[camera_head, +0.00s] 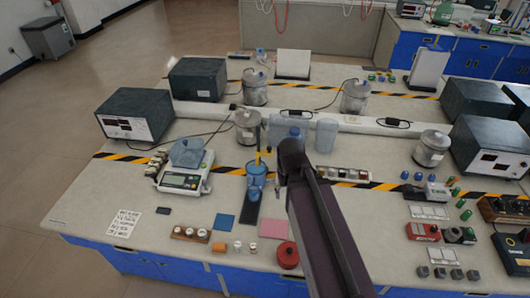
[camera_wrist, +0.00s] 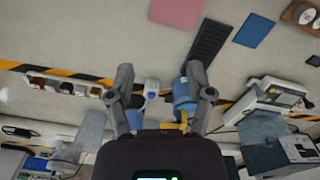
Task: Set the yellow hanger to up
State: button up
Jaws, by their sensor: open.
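A small yellow piece, which I take to be the yellow hanger (camera_head: 257,158), shows upright at a blue stand or cup (camera_head: 257,174) near the table's middle. Its exact setting is too small to tell. In the wrist view a yellow bit (camera_wrist: 184,119) shows beside the right finger, next to a blue cylinder (camera_wrist: 181,90). My gripper (camera_wrist: 159,74) is open, with its two fingers apart. The blue cylinder lies by the inner side of the right finger; I cannot tell whether they touch. In the head view my arm largely hides the gripper.
A scale with a blue container (camera_head: 187,152) stands left of the stand. A black strip (camera_head: 247,228), a blue pad (camera_head: 224,221) and a pink pad (camera_head: 273,228) lie in front. Clear containers (camera_head: 326,135) stand behind my arm. A red round object (camera_head: 287,255) is near the front edge.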

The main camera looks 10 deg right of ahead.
dwell(0.4)
jog(key=n+t+y+p, duration=0.2)
jog(key=n+t+p, duration=0.2)
jog(key=n+p, duration=0.1)
send_near(270, 148)
jog(key=a+v, duration=0.1)
jog(key=v, duration=0.4)
jog(key=shift+w+d, duration=0.1)
jog(key=shift+d, duration=0.3)
jog(key=shift+f, duration=0.2)
jog(key=b+x, duration=1.3)
jog(key=shift+w+f, duration=0.15)
jog(key=shift+f, duration=0.05)
grip_shut()
